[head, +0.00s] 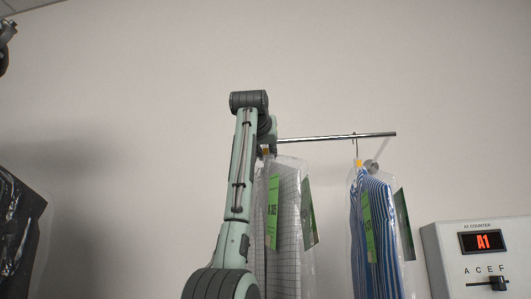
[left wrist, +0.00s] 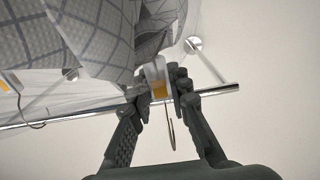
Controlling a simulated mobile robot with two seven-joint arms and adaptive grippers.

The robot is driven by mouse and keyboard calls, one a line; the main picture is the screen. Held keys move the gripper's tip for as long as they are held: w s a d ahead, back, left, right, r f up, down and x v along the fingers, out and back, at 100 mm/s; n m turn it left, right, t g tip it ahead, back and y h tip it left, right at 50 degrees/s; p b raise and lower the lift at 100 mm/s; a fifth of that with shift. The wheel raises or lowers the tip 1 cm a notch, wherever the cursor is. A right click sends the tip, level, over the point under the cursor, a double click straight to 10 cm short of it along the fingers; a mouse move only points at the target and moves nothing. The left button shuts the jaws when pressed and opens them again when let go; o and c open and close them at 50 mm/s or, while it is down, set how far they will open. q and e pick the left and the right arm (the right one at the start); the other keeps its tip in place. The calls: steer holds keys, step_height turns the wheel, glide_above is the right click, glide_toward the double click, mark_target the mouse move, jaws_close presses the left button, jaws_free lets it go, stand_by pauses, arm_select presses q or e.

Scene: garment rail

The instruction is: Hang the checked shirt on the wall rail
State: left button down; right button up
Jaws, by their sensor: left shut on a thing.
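The checked shirt (head: 289,220), pale with thin dark lines and in a clear cover with green tags, hangs upright below my left gripper in the head view. It also fills the top left of the left wrist view (left wrist: 90,40). My left gripper (left wrist: 159,84) is shut on the neck of its hanger, at an orange tag (left wrist: 159,91). The thin hanger hook (left wrist: 171,128) sticks out past the fingers. The wall rail (head: 340,136) runs right from behind my arm and passes close to the hook. Whether the hook is over the rail, I cannot tell.
A blue striped shirt (head: 376,235) in a clear cover hangs on the rail to the right, with a gap between the shirts. A white A1 counter box (head: 445,257) is at lower right. A dark covered garment (head: 20,225) is at lower left.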

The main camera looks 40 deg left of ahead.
arm_select(q)
steer(key=shift+w+a+r, duration=0.15)
steer(key=shift+w, duration=0.15)
arm_select(e)
steer(key=shift+d, duration=0.5)
arm_select(q)
steer(key=shift+w+a, duration=0.35)
steer(key=shift+w, duration=0.2)
steer(key=shift+x, duration=0.85)
steer(key=shift+w+a, duration=0.3)
steer(key=shift+w, duration=0.3)
steer(key=shift+w+a, duration=0.1)
arm_select(e)
steer(key=shift+a, duration=0.15)
steer(key=shift+f, duration=0.15)
